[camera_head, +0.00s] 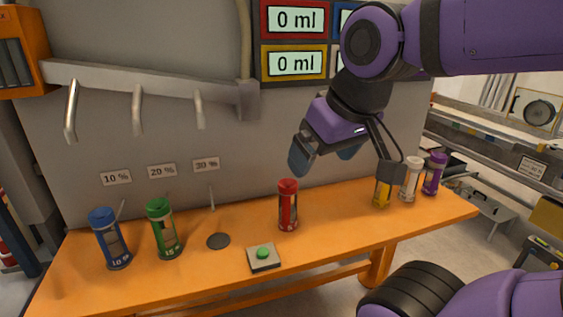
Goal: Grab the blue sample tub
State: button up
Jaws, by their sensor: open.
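The blue sample tub (110,238) stands at the left end of the orange bench (330,238), below the 10 % label (116,177). It is a clear tube with a blue lid and a blue base marked 10. My gripper (322,157) hangs above the bench, far to the right of the blue tub and above the red tub. Its jaws are apart, with nothing seen between them.
A green tub (164,230), a red tub (288,206), and yellow (382,190), white (411,180) and purple (435,174) tubs stand along the bench. A green button box (263,257) sits near the front edge. Metal spouts (137,110) hang from a rail above.

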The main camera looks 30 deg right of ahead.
aim_at(103, 221)
jog(key=i+u, duration=0.15)
jog(key=u, duration=0.2)
jog(key=i+u, duration=0.1)
jog(key=u, duration=0.2)
